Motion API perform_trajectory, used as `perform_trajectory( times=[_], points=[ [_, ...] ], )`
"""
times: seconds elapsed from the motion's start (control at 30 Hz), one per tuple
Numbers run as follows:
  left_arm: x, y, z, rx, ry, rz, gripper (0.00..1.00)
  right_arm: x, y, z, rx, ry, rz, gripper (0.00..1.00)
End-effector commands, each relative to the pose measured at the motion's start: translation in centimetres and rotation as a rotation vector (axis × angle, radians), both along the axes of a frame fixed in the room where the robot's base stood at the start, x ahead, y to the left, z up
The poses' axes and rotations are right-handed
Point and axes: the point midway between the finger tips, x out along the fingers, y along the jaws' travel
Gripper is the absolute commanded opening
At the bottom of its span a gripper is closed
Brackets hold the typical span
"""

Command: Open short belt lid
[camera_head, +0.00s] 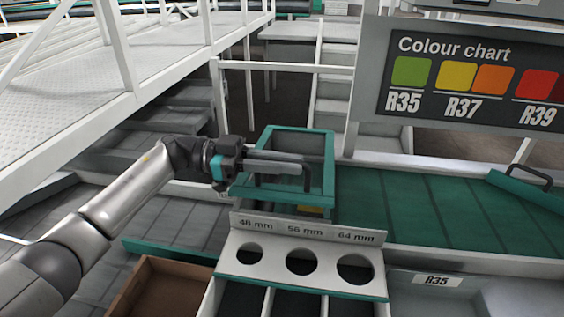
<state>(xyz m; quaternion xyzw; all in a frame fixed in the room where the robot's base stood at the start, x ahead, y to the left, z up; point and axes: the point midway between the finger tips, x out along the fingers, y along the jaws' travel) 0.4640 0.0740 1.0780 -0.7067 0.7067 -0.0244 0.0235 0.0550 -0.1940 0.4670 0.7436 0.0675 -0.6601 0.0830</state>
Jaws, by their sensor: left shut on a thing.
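A teal-framed lid (328,160) with a grey panel is at the middle of the head view, behind the sizing board. A black bar handle (307,180) stands at its near side. My left gripper (302,168) reaches in from the left over the lid, with its fingers at the handle and shut on it. The fingers hide part of the handle and the panel. I cannot tell whether the lid is raised from its seat. My right gripper is not in view.
A sizing board (276,262) with three round holes stands in front of the lid. A green belt (400,210) runs to the right, with another black-handled teal cover (530,196). A colour chart (470,85) hangs above. A brown crate (150,282) and white railings (120,50) are left.

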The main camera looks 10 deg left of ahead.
Motion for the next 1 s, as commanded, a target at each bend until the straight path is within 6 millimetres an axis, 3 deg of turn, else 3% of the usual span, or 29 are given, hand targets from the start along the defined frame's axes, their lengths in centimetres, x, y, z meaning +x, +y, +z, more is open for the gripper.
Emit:
perform_trajectory(
  times=[0.03,0.2,0.5,0.7,1.0],
  points=[
    [0.2,-0.5,1.5,-0.003,0.019,-0.004,0.0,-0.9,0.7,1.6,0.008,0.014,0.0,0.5],
    [1.0,-0.5,3.5,-0.004,0.089,-0.004,0.0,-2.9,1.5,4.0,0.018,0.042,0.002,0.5],
    [2.9,-0.5,7.0,-0.002,0.22,-0.003,0.0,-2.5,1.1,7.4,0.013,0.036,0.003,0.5],
    [4.4,-0.5,9.1,-0.002,0.309,-0.004,0.0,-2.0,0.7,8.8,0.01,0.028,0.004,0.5],
    [6.5,-0.5,11.4,0.0,0.418,-0.003,0.0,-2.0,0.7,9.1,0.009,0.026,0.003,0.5]
  ],
)
